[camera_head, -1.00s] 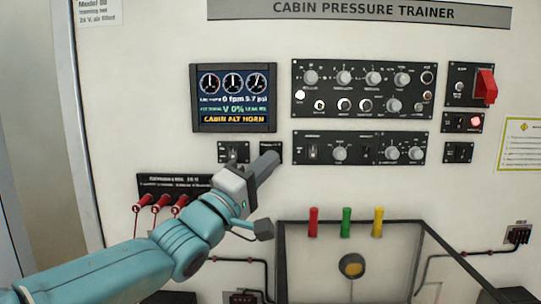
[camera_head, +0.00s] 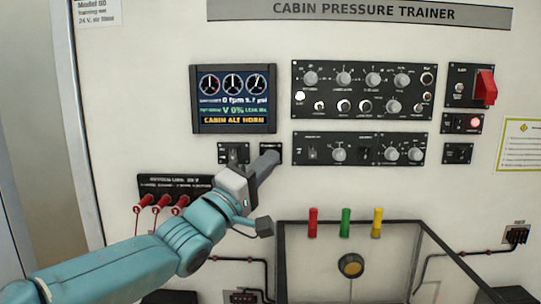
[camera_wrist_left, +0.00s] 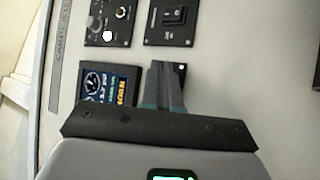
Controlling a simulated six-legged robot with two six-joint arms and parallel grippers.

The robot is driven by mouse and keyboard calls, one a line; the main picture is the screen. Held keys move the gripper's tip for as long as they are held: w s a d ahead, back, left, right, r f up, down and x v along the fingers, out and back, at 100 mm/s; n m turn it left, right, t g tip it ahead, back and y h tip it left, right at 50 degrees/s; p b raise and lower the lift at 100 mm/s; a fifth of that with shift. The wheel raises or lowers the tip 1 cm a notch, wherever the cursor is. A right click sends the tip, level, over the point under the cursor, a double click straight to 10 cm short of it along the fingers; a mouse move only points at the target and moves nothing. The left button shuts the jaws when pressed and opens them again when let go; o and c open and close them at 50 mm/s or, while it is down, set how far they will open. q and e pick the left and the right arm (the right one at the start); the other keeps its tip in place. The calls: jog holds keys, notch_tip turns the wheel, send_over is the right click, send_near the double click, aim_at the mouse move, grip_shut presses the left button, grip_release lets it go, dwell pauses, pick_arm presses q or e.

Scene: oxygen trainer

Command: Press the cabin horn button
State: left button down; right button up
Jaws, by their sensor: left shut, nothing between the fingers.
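My left gripper (camera_head: 270,160) is shut and empty, with its tips at a small black plate (camera_head: 270,147) below the display. The fingers hide most of that plate, so I cannot see a button on it or tell whether the tips touch it. In the left wrist view the shut fingers (camera_wrist_left: 166,82) point at the panel, and an edge of the small plate (camera_wrist_left: 181,70) shows beside the tips. The display (camera_head: 233,116) reads "CABIN ALT HORN" in amber; it also shows in the left wrist view (camera_wrist_left: 97,82). My right gripper is not in view.
A switch plate (camera_head: 233,153) sits just left of the fingers. Knob panels (camera_head: 360,148) lie to the right, with a red guarded switch (camera_head: 486,86) beyond. Red valve handles (camera_head: 160,203) are near my left arm. An open-topped box (camera_head: 310,270) stands out below.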

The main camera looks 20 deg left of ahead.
pick_arm(q)
jog(key=shift+w+a, duration=0.1)
jog(key=shift+w, duration=0.15)
dwell(0.4)
jog(key=shift+s, duration=0.1)
jog(key=shift+s+d+b, duration=0.25)
jog(key=shift+s+b, duration=0.15)
jog(key=shift+s, duration=0.35)
jog(key=s+b, duration=0.1)
jog(key=s, duration=0.1)
jog(key=s+d+b, duration=0.1)
jog(key=s+b, duration=0.1)
jog(key=shift+s+d, duration=0.15)
jog(key=shift+s, duration=0.2)
